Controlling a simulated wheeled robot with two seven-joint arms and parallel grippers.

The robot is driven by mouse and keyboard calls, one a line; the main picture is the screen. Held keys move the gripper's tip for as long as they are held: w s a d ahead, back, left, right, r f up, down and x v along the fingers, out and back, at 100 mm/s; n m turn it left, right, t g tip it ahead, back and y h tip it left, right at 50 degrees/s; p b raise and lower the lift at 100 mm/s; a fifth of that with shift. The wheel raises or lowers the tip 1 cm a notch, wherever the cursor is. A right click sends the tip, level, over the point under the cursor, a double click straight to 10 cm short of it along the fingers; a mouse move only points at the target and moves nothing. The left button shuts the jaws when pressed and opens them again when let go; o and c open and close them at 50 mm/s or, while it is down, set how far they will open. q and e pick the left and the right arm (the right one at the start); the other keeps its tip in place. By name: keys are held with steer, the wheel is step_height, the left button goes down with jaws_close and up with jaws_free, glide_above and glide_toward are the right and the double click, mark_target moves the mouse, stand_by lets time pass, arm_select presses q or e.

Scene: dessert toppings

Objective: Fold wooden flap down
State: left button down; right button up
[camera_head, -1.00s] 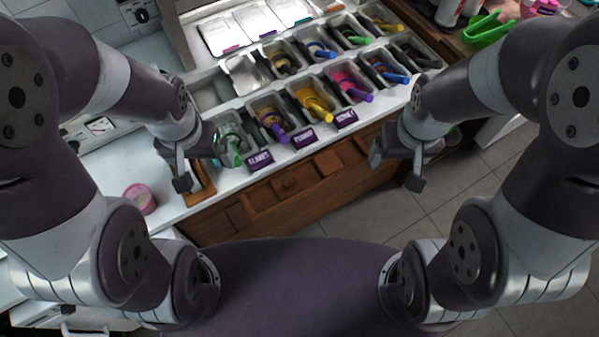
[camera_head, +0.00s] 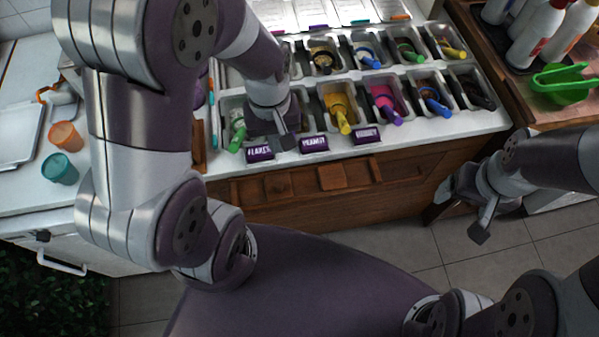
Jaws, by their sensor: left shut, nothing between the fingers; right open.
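The wooden front (camera_head: 400,172) of the topping counter runs below the white counter edge. A lighter wooden panel (camera_head: 332,177) stands out in its middle, and a narrow wooden strip (camera_head: 199,150) shows at its left end. I cannot tell which piece is the flap. My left gripper (camera_head: 286,138) is shut and empty, over the front edge of the counter between two purple labels, above the wooden front. My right gripper (camera_head: 464,211) is open and empty, right of the wooden front and apart from it, over the floor.
Several topping tubs with coloured spoons fill the white counter (camera_head: 490,122). Purple labels (camera_head: 314,144) line its front edge. Orange (camera_head: 66,136) and teal (camera_head: 60,169) cups stand at left. A green container (camera_head: 562,88) and bottles (camera_head: 537,37) are at right. The floor (camera_head: 405,246) in front is clear.

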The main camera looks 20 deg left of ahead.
arm_select(q)
steer(key=s+a+f, duration=0.1)
steer(key=f, duration=0.1)
glide_above(278, 184)
steer(key=f, duration=0.4)
steer(key=f+b, duration=0.1)
steer(key=f, duration=0.2)
steer(key=shift+w+f, duration=0.1)
steer(key=shift+w, duration=0.25)
steer(key=f, duration=0.4)
steer(key=shift+s+a, duration=0.15)
steer(key=shift+s, duration=0.05)
steer(key=shift+f, duration=0.4)
arm_select(e)
steer(key=shift+s+a+f, duration=0.25)
steer(key=shift+a+f, duration=0.15)
steer(key=shift+f, duration=0.2)
arm_select(q)
steer(key=shift+s, duration=0.1)
arm_select(e)
steer(key=shift+r, duration=0.2)
